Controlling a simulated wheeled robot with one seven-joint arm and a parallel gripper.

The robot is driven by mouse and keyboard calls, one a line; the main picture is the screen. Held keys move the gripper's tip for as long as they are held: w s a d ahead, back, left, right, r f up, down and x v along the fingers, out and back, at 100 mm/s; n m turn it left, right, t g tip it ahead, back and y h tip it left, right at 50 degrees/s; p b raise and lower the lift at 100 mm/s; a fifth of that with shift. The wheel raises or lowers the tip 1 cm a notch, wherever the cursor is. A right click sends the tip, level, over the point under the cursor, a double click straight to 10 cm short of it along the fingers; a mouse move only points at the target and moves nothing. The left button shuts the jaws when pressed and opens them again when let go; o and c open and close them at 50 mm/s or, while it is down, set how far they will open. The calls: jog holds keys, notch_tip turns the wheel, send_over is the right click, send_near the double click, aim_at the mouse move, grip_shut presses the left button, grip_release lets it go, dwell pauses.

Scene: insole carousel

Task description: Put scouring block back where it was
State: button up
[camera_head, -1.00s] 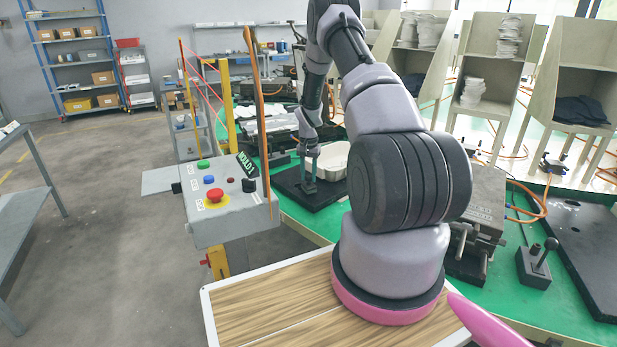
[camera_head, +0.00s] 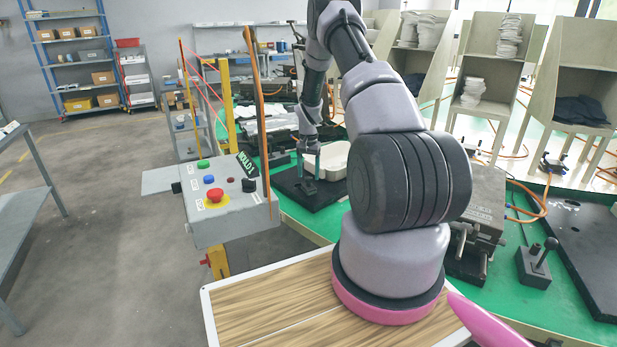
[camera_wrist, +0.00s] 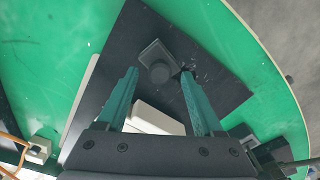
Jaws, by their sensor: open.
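My gripper (camera_wrist: 160,98) is open in the wrist view, its two green fingers spread. A pale block-like piece (camera_wrist: 155,119) shows low between the fingers, partly hidden by the gripper body. I cannot tell for sure whether it is the scouring block, or whether the fingers touch it.
A cream tray (camera_head: 334,158) stands close to the right of my gripper. A control box (camera_head: 222,200) with buttons stands at front left. A lever switch (camera_head: 536,263) and a metal mould (camera_head: 483,205) are on the green table (camera_head: 500,295) at right.

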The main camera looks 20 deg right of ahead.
notch_tip(320, 180, up, 10)
notch_tip(320, 180, up, 14)
jog(key=t, duration=0.1)
send_over(308, 178)
jog(key=s+a, duration=0.3)
jog(key=a, duration=0.1)
jog(key=s+a+r+n+t, duration=0.1)
jog(key=s+a+r, duration=0.25)
jog(key=r, duration=0.45)
jog(key=s+a+r+n+t, duration=0.1)
jog(key=s+a+r, duration=0.1)
jog(key=s+r, duration=0.25)
jog(key=s+a+r+t+y, duration=0.1)
jog(key=s+a+r, duration=0.1)
jog(key=s+r, duration=0.3)
jog(key=s+a+r+n+t, duration=0.1)
jog(key=s+a+r, duration=0.25)
jog(key=s, duration=0.35)
jog(key=s+a+r+n+t+y, duration=0.1)
jog(key=s+a+t, duration=0.1)
jog(key=s, duration=1.1)
jog(key=shift+s+a+r, duration=0.2)
jog(key=shift+s+a, duration=0.15)
jog(key=shift+a, duration=0.1)
